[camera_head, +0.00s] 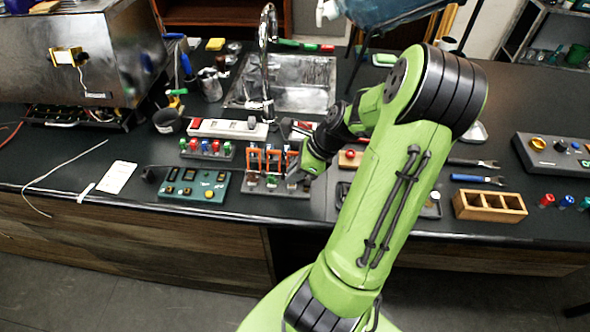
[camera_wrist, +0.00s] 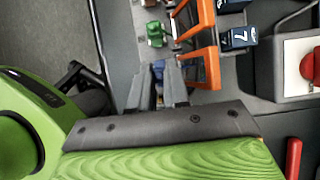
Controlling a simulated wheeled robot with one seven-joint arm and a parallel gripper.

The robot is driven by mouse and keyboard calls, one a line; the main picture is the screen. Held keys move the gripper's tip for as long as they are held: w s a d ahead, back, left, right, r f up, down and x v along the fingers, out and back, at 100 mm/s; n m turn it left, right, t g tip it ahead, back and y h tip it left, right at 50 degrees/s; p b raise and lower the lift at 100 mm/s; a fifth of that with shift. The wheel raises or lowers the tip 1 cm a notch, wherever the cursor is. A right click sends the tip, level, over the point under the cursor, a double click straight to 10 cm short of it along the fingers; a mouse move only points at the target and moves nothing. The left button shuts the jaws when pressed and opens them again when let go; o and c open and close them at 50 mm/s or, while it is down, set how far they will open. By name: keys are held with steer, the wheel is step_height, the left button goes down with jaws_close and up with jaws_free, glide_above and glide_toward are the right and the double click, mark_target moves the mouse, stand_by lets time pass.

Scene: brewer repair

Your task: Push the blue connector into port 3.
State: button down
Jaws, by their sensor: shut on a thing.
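In the wrist view my gripper (camera_wrist: 157,83) is shut on the blue connector (camera_wrist: 158,70), and only a small blue part shows between the fingers. In the head view my gripper (camera_head: 299,176) is at the right end of the port panel (camera_head: 270,187), which carries orange arches (camera_head: 267,160). The wrist view shows the orange arches (camera_wrist: 207,65) to the right of the fingers and a green connector (camera_wrist: 155,33) just beyond the fingertips. Port 3's number cannot be read, and I cannot tell whether the blue connector touches a port.
A rack of coloured connectors (camera_head: 208,151) stands left of the port panel. A green control box (camera_head: 195,186) is in front of it. A white power strip (camera_head: 228,129) lies behind. A wooden tray (camera_head: 488,206) is at the right. Blocks marked 7 (camera_wrist: 238,38) stand beside the arches.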

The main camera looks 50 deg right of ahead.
steer(key=shift+f+p, duration=0.45)
steer(key=shift+f, duration=0.15)
stand_by(1.4)
steer(key=c, duration=1)
jaws_free()
steer(key=shift+c, duration=0.2)
steer(key=p+v, duration=0.5)
steer(key=v, duration=1)
steer(key=shift+s+r, duration=0.2)
steer(key=shift+r, duration=0.15)
